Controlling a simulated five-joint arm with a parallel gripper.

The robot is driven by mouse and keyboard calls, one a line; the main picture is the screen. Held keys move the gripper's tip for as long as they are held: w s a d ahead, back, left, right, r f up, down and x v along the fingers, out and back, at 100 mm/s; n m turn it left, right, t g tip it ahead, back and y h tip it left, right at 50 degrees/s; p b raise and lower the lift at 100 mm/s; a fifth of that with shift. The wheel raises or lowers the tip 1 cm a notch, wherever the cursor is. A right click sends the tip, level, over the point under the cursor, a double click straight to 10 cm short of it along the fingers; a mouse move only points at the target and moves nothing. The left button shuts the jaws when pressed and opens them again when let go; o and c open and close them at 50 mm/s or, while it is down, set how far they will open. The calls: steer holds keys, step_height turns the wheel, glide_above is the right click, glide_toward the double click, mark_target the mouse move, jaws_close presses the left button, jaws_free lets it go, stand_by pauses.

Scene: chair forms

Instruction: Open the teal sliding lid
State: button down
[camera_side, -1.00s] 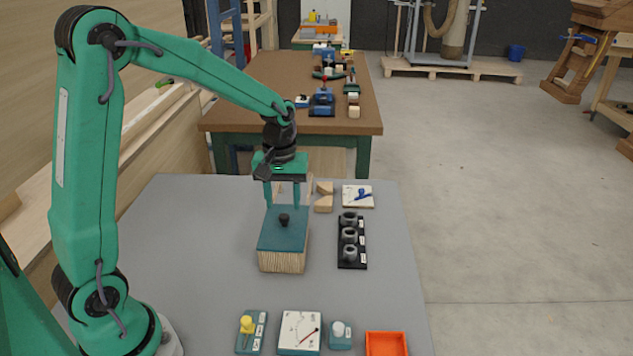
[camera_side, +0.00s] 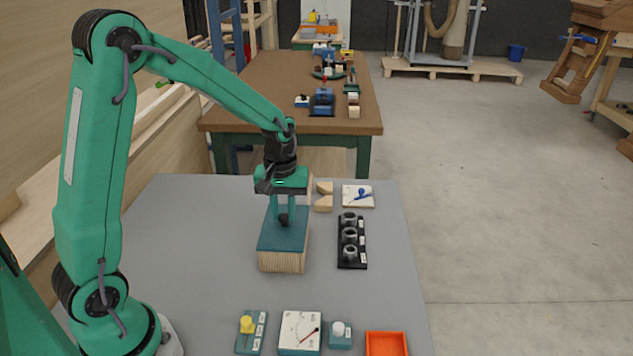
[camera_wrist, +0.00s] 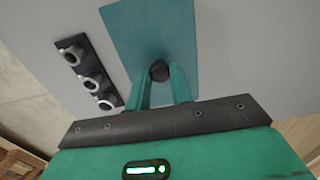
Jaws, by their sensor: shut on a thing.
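The teal sliding lid (camera_side: 284,239) lies flat on top of a light wooden box (camera_side: 282,263) and covers its top as far as I can see. A dark round knob (camera_side: 284,219) stands up from the lid. My gripper (camera_side: 283,217) points down over the box and is shut on the knob. In the wrist view, my gripper's two green fingers (camera_wrist: 162,82) close on the knob (camera_wrist: 159,70), with the teal lid (camera_wrist: 152,35) spreading beyond it. The inside of the box is hidden.
A black rack (camera_side: 352,243) with several grey rings stands right of the box. Wooden blocks (camera_side: 323,196) and a white tile (camera_side: 357,196) lie behind. A meter (camera_side: 300,332), a yellow-knob switch (camera_side: 249,328) and an orange tray (camera_side: 386,344) line the front. The grey table is clear at left.

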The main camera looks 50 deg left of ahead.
steer(key=shift+a, duration=0.1)
steer(key=w+a, duration=1.1)
stand_by(0.4)
steer(key=shift+r, duration=0.1)
steer(key=c, duration=1.2)
jaws_free()
steer(key=shift+c, duration=0.2)
step_height(320, 180, up, 8)
